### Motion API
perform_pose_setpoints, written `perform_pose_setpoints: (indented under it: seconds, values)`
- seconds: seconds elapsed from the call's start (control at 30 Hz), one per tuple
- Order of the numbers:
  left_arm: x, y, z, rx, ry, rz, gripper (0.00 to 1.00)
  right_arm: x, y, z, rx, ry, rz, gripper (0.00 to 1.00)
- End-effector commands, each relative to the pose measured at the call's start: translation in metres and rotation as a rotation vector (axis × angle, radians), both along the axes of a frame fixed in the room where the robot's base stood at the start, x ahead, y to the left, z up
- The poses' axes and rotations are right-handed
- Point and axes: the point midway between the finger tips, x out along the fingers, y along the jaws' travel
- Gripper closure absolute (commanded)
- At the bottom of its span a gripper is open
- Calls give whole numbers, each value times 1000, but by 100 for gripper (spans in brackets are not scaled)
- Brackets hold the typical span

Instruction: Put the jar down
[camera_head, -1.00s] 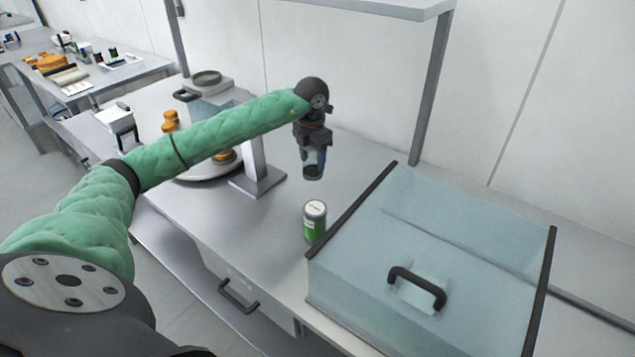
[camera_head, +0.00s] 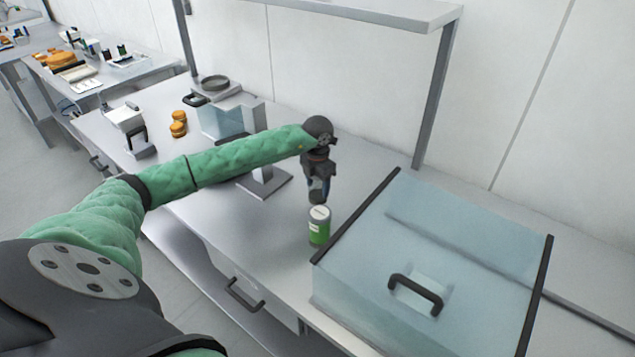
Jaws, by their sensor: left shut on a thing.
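My left gripper (camera_head: 318,190) points down over the bench (camera_head: 270,228), left of the glass-like box. My right gripper is not in view.
A large clear box with a black handle (camera_head: 415,292) stands right of the can. A grey stand (camera_head: 264,182) is behind my left forearm. Orange rounds (camera_head: 179,124) and a white device (camera_head: 127,117) are farther left. A shelf post (camera_head: 437,95) rises behind.

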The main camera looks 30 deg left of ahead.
Motion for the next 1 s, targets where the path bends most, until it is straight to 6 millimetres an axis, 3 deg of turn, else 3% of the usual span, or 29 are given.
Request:
perform_pose_setpoints:
  seconds: [0.3, 0.33, 0.43, 0.83, 0.97, 1.0]
  values:
    - [0, 0, -2, 0, 0, 0, 74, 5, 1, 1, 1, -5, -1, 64]
    - [0, 0, -2, 0, 0, 0, 43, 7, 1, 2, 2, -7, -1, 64]
    - [0, 0, -2, 0, 0, 0, 23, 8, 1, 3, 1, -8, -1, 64]
    - [0, 0, 1, 0, 0, 1, 23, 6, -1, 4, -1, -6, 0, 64]
    - [1, 1, 7, 0, -1, 1, 23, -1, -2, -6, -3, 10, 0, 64]
    - [1, 1, 11, 0, -2, 1, 23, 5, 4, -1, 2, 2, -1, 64]
